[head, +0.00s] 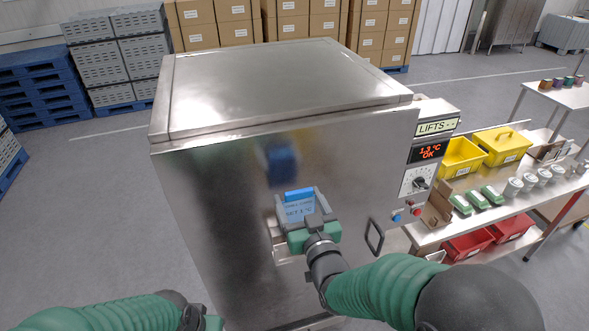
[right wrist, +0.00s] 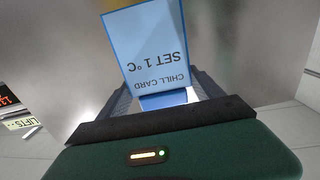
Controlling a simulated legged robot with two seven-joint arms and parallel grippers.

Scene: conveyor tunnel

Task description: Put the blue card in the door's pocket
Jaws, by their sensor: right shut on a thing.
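The blue card (head: 300,208), lettered "CHILL CARD SET 1 °C", is gripped by my right gripper (head: 298,212) in front of the steel door (head: 220,215). In the right wrist view the card (right wrist: 150,45) stands out between the two fingers (right wrist: 163,95), its lettering upside down. A pale metal piece on the door, seemingly the pocket (head: 284,254), shows just below the gripper; the gripper hides much of it. The card appears above it, not visibly inside. My left gripper (head: 212,323) is cut off at the bottom edge; its jaws are hidden.
A black door handle (head: 374,237) is right of my right gripper. A control panel (head: 426,165) reads "1.3 °C OK". At right, a bench holds yellow bins (head: 500,145), cans and green items, with red bins (head: 467,246) below. Pallets and cartons stand behind.

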